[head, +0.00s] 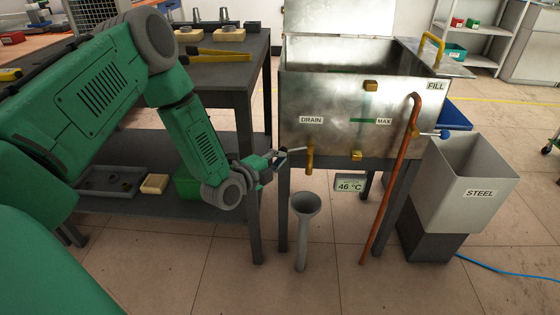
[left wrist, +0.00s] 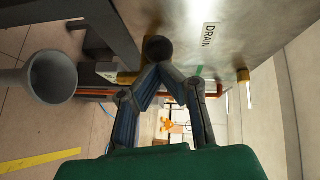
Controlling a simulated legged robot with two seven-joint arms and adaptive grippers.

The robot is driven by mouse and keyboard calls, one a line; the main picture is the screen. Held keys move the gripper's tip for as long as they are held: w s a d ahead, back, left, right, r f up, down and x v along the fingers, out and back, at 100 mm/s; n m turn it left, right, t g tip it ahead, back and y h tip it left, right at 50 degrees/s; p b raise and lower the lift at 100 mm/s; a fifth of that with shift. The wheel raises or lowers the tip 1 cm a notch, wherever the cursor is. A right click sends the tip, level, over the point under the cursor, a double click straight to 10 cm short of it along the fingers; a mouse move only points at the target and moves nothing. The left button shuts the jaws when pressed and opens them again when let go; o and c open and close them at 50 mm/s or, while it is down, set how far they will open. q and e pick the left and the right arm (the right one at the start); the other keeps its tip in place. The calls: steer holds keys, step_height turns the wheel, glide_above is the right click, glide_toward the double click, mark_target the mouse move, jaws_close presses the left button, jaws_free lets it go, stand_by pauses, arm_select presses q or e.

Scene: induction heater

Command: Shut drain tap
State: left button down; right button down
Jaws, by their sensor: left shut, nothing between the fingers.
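The metal tank (head: 340,95) carries a DRAIN label (head: 311,120). Below the label is the brass drain tap (head: 310,157), with a thin lever (head: 297,149) pointing left toward my gripper. In the left wrist view the lever's dark round knob (left wrist: 159,49) shows just beyond my fingertips, and a bit of brass (left wrist: 128,77) shows beside them. My left gripper (head: 279,156) is shut and empty, its tips meeting at the knob in the left wrist view (left wrist: 160,70). I cannot tell whether they touch it. My right gripper is not in view.
A grey funnel pipe (head: 305,207) stands below the drain tap. A 46 °C display (head: 350,184), a copper pipe (head: 391,180) and a STEEL bin (head: 466,185) are to the right. A dark workbench (head: 257,190) stands close behind my left arm.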

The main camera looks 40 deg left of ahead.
arm_select(q)
steer(key=shift+w+d+r, duration=0.1)
steer(key=shift+w+r, duration=0.05)
steer(key=a+m+h, duration=0.1)
steer(key=w+a+m+h, duration=0.1)
steer(key=w+a+m+g+h, duration=0.1)
steer(key=h, duration=0.1)
steer(key=shift+a, duration=0.3)
stand_by(0.4)
steer(key=shift+d, duration=0.1)
